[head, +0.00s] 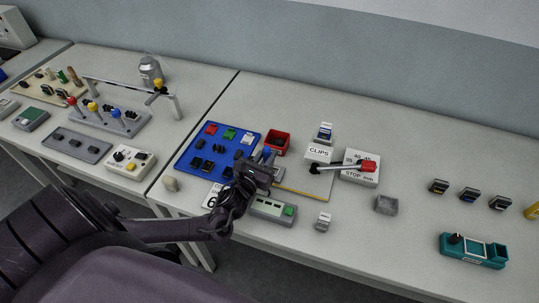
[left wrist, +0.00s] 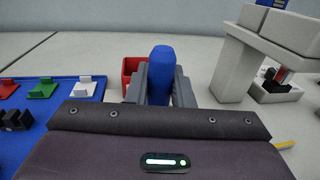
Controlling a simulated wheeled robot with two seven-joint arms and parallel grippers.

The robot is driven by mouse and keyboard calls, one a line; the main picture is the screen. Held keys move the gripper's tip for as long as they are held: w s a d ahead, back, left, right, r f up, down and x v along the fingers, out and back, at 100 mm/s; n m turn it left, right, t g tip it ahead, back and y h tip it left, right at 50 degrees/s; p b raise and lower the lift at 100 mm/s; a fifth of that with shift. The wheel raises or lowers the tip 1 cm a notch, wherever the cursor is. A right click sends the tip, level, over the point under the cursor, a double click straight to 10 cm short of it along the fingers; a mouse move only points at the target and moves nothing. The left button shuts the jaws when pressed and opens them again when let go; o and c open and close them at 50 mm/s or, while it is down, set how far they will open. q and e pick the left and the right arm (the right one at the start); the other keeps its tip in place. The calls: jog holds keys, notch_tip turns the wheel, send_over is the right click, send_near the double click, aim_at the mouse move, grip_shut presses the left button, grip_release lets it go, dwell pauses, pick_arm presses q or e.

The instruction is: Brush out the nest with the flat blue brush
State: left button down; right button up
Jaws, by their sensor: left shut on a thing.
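My left gripper (head: 262,166) is over the front part of the table, just right of the blue board. In the left wrist view, its two grey fingers (left wrist: 160,88) are shut on an upright blue handle (left wrist: 161,66), which I take to be the brush. Only a small blue part of the brush (head: 266,152) shows in the head view. Its lower end is hidden behind the gripper housing, so I cannot tell whether it touches anything. I cannot identify the nest with certainty. My right gripper is not in view.
The blue board (head: 183,170) carries coloured and black parts. A red bin (head: 277,142) stands behind the gripper. A grey block marked CLIPS (head: 318,154) and a red-ended lever (head: 367,166) stand to the right. A grey-green device (head: 270,210) lies in front.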

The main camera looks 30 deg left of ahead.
pick_arm(q)
jog(key=shift+d, duration=0.15)
jog(key=shift+w+d, duration=0.15)
jog(key=shift+d, duration=0.45)
jog(key=shift+a, duration=0.15)
jog(key=shift+s+a+p, duration=0.2)
jog(key=shift+a+p, duration=0.15)
jog(key=shift+a, duration=0.25)
jog(key=shift+d, duration=0.2)
jog(key=shift+w+d, duration=0.2)
jog(key=shift+d, duration=0.4)
notch_tip(320, 180, up, 9)
jog(key=p, duration=0.9)
